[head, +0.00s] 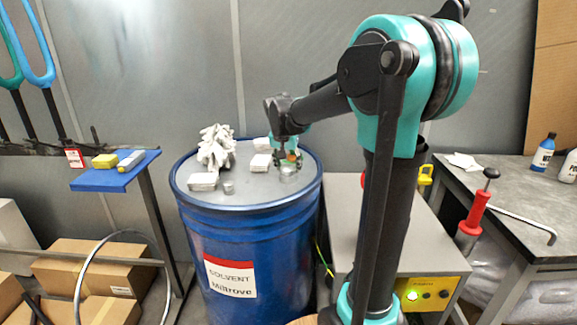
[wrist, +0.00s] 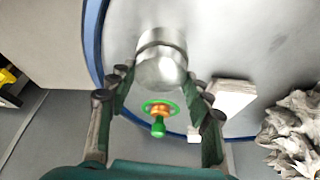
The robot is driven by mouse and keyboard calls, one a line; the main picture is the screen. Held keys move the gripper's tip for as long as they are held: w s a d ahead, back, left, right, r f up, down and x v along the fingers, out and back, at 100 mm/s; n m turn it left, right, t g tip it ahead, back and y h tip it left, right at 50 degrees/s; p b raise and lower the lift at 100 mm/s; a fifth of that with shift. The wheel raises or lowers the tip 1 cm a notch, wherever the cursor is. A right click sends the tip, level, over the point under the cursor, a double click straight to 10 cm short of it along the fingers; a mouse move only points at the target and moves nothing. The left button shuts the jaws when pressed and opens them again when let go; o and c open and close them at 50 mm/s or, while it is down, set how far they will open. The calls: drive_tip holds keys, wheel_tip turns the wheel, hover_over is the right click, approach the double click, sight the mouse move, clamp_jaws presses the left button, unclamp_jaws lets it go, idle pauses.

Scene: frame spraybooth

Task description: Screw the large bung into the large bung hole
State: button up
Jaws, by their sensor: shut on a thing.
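The large bung (wrist: 162,68) is a shiny metal cylinder between the fingers of my gripper (wrist: 163,88) in the wrist view. In the head view my gripper (head: 290,158) points down over the right part of the blue drum (head: 240,240), with the bung (head: 289,171) below it at the lid. My gripper is shut on the bung. A darker ring shows around the bung's far end. The large bung hole is hidden, and I cannot tell how the bung sits in it. A green and orange fitting (wrist: 158,112) shows between the fingers, near the drum rim.
On the lid are a small metal cap (head: 228,187), white blocks (head: 203,181) and crumpled white gloves (head: 217,150). A blue stand (head: 115,172) is left, a grey cabinet (head: 350,225) and a bench (head: 510,200) right. The lid's front is mostly clear.

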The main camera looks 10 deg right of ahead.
idle(0.3)
drive_tip(key=m+g+h, duration=0.1)
drive_tip(key=m, duration=0.3)
drive_tip(key=shift+a+m, duration=0.1)
drive_tip(key=shift+m, duration=0.3)
drive_tip(key=shift+w+m+g+h, duration=0.1)
drive_tip(key=shift+m+g+h, duration=0.2)
drive_tip(key=shift+m, duration=0.2)
drive_tip(key=m+g, duration=0.1)
drive_tip(key=m, duration=0.2)
drive_tip(key=shift+m+h, duration=0.3)
drive_tip(key=m+g, duration=0.1)
drive_tip(key=m, duration=0.3)
drive_tip(key=shift+w+g, duration=0.15)
drive_tip(key=shift+g, duration=0.25)
drive_tip(key=shift+m, duration=0.3)
